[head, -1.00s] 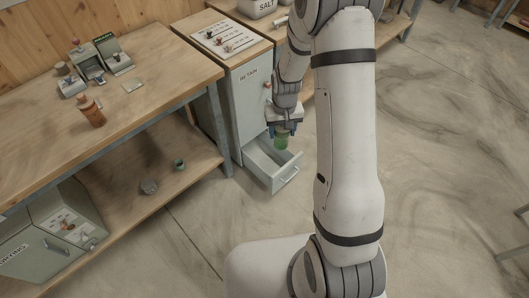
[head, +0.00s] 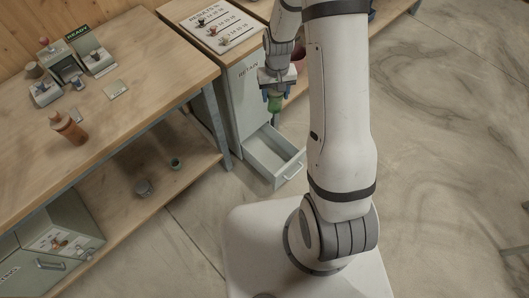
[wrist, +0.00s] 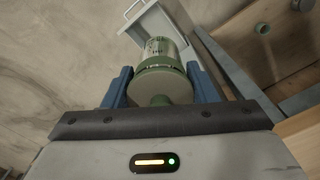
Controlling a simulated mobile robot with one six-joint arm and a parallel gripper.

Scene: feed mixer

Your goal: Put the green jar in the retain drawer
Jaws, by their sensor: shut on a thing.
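My gripper (head: 275,94) is shut on the green jar (head: 275,104), its blue fingers on either side. In the wrist view the jar (wrist: 158,53) has a green lid towards the camera and a pale label with dark print. The retain drawer (head: 288,168) is pulled open low on the grey cabinet marked RETAIN (head: 245,100). Its visible inside looks empty. The jar is in the air above the drawer, apart from it, near the cabinet's front. In the wrist view the drawer (wrist: 138,20) shows beyond the jar, partly hidden by it.
A results board (head: 222,22) lies on the cabinet top. The floor right of the drawer is clear.

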